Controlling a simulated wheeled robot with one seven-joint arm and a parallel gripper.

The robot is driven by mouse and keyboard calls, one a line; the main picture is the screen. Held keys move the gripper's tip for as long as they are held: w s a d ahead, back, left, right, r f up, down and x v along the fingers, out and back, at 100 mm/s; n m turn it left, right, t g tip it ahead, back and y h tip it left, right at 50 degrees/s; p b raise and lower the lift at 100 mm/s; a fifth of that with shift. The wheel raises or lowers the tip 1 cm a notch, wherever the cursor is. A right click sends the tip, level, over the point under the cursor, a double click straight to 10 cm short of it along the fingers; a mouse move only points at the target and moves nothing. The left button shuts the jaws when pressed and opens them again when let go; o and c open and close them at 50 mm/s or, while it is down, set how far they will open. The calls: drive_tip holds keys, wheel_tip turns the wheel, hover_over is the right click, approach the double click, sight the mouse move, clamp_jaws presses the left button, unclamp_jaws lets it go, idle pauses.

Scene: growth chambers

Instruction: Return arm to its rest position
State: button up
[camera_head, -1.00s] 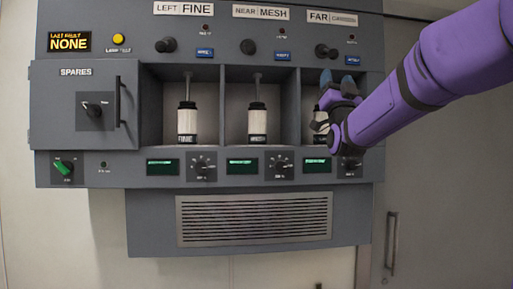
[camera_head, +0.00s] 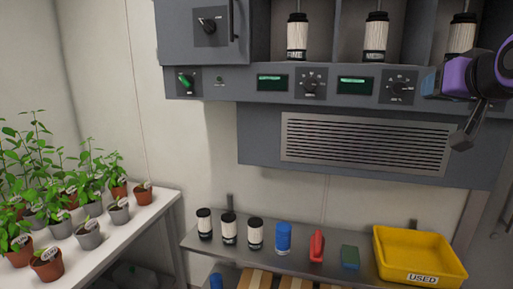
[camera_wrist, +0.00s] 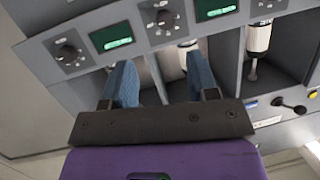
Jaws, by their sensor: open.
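My gripper (camera_wrist: 162,82) shows in the wrist view with its two blue fingers apart and nothing held between them. In the head view my gripper (camera_head: 432,83) is at the right edge, in front of the cabinet's control strip and below the right bay; it is partly cut off by the frame. Three white cartridges with black bands stand upright in the bays: left (camera_head: 297,37), middle (camera_head: 375,37) and right (camera_head: 460,35). The wrist view shows the cabinet upside down, with one cartridge (camera_wrist: 258,40) right of the fingers and another partly hidden behind them.
The grey cabinet (camera_head: 215,125) has knobs, green displays and a vent grille (camera_head: 365,143). Below it a shelf (camera_head: 340,262) holds several dark-capped cartridges, a blue bottle (camera_head: 283,238), a red item (camera_head: 317,246), a sponge (camera_head: 350,257) and a yellow bin (camera_head: 420,243). Potted plants stand on a left table (camera_head: 150,208).

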drive_tip(key=s+a+f+n+g+y, duration=0.1)
drive_tip(key=s+a+f+g, duration=0.1)
drive_tip(key=s+f+g, duration=0.2)
drive_tip(key=s+a+f+n+g, duration=0.1)
drive_tip(key=s+f+g, duration=0.4)
drive_tip(key=s+f, duration=0.5)
drive_tip(key=s+a, duration=0.1)
drive_tip(key=s, duration=0.2)
drive_tip(key=shift+s+a+f+n+y, duration=0.2)
drive_tip(key=shift+s+a+n+y, duration=0.1)
drive_tip(key=shift+y, duration=0.1)
drive_tip(key=shift+o, duration=0.4)
drive_tip(key=shift+w, duration=0.1)
idle(0.3)
